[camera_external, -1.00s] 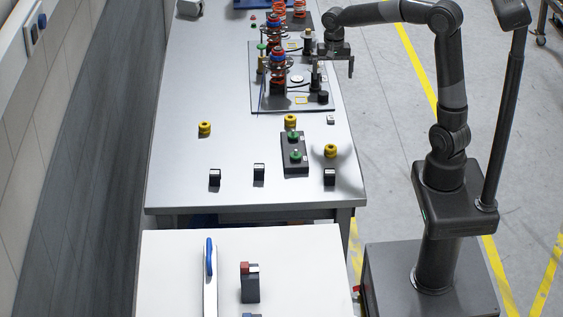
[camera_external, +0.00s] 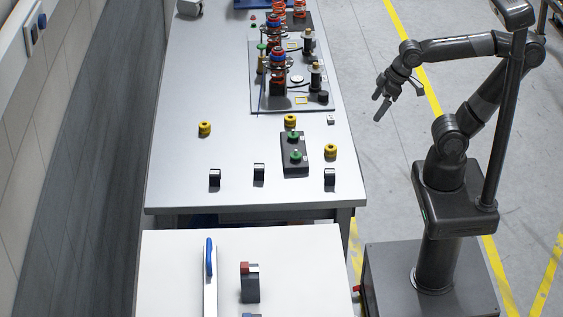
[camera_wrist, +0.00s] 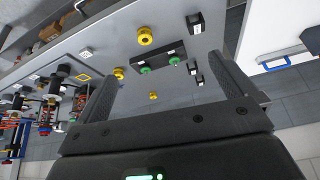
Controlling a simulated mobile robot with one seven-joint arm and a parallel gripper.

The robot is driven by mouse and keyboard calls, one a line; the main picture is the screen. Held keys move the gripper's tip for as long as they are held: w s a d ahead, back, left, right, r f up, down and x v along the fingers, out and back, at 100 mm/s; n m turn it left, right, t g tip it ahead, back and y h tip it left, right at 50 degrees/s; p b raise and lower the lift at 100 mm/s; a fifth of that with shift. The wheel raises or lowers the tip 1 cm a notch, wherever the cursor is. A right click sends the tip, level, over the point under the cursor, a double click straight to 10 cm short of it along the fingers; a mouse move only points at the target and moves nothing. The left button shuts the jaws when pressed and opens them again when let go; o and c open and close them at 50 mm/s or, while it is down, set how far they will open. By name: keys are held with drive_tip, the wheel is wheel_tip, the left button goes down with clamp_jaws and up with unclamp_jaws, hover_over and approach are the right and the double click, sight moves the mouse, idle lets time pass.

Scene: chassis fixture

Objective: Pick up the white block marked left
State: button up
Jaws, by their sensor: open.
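A small white block (camera_external: 330,119) sits on the grey table near its right edge, just in front of the fixture plate. It also shows in the wrist view (camera_wrist: 86,52), at the upper left, with a small dark mark that I cannot read. My gripper (camera_external: 384,107) is raised to the right of the table, over the floor side, apart from the block. In the wrist view my gripper (camera_wrist: 162,66) has its two fingers wide apart with nothing held between them.
A fixture plate (camera_external: 262,101) with spring assemblies stands behind the block. A dark box with green buttons (camera_external: 294,165), yellow knobs (camera_external: 330,151) and several black blocks with pale tops (camera_external: 259,172) stand in front. A white table (camera_external: 300,270) is nearest the camera.

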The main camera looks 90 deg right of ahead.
drive_tip(key=shift+s+a+f+n+y, duration=0.3)
drive_tip(key=shift+s+a+n, duration=0.35)
drive_tip(key=shift+s+n, duration=0.15)
drive_tip(key=c, duration=1)
drive_tip(key=shift+o, duration=0.2)
drive_tip(key=shift+w, duration=0.1)
drive_tip(key=g, duration=0.5)
hover_over(331, 119)
drive_tip(key=s+d, duration=0.2)
wheel_tip(331, 119, down, 10)
drive_tip(key=f, duration=1)
drive_tip(key=shift+w+a+f, duration=0.3)
drive_tip(key=shift+w+f, duration=0.1)
